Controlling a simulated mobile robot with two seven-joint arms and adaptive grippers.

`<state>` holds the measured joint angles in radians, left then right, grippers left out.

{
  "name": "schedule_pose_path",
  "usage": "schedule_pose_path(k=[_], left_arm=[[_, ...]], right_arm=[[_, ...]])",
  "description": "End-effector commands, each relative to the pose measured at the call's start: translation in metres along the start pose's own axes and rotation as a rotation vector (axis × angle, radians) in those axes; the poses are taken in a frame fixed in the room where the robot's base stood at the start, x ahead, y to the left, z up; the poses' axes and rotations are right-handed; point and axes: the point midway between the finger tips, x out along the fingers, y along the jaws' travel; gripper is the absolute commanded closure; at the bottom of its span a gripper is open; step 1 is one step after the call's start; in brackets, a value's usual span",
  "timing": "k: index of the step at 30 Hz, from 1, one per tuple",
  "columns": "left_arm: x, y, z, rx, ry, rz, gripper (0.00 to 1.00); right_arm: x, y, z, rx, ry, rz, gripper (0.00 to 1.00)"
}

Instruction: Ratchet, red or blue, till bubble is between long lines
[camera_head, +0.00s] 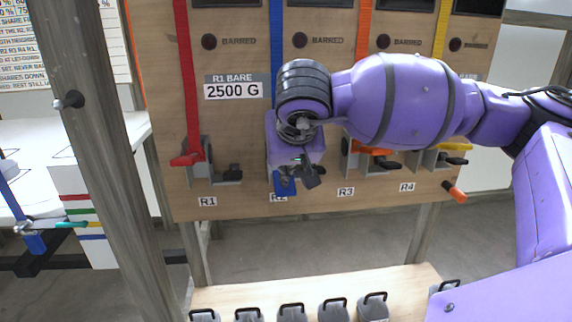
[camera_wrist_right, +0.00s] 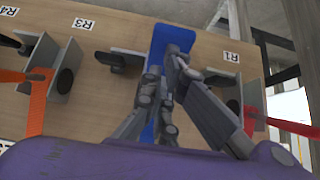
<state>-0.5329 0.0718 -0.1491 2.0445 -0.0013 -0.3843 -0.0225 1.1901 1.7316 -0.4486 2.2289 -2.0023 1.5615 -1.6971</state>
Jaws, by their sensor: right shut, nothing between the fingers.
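My right gripper (camera_head: 302,178) is shut and empty, in front of the blue ratchet. It covers most of that ratchet; I cannot tell whether it touches the handle. I cannot make out a bubble or long lines. My left gripper is out of view.
An orange ratchet (camera_head: 372,150) at R3 and a yellow one (camera_head: 455,146) at R4 stand to the right on the wooden board (camera_head: 240,203). A plate (camera_head: 234,87) reads "R1 BARE 2500 G". Handled grey weights (camera_head: 291,313) stand below. A wooden post (camera_head: 95,130) rises at left.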

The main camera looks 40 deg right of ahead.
Motion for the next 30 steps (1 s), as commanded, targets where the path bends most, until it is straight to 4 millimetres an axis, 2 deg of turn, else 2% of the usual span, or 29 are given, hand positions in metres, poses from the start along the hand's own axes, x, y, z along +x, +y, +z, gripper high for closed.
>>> schedule_pose_path(k=[6,22,26,30], left_arm=[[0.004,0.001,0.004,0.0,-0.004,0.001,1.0],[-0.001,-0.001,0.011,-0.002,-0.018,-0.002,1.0],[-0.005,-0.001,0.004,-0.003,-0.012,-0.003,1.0],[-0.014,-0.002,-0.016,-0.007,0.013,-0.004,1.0]], right_arm=[[0.005,0.0,0.006,-0.002,-0.005,0.001,1.0],[0.003,0.0,0.005,-0.001,-0.004,0.001,1.0],[-0.008,0.003,-0.001,0.0,-0.001,0.001,1.0],[-0.036,0.009,-0.014,0.005,0.005,0.001,1.0]])
